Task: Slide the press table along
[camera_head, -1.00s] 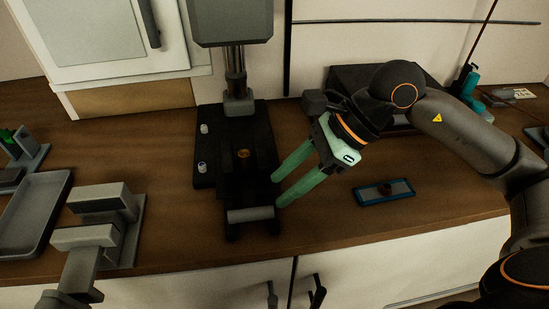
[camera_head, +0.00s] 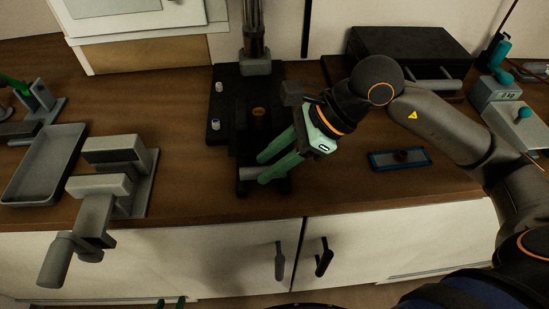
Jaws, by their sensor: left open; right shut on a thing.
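The press stands at the back middle of the bench, with a black base (camera_head: 227,102) and a grey column. Its dark press table (camera_head: 247,146) reaches toward the bench front and ends in a grey bar handle (camera_head: 247,173). A small brown disc (camera_head: 258,112) shows on it. My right gripper (camera_head: 261,169) comes in from the right and is shut on the bar handle, which its green fingers partly hide.
A grey vise (camera_head: 112,185) and grey tray (camera_head: 45,165) stand to the left. A blue-rimmed tray (camera_head: 385,163) with a small dark piece lies to the right.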

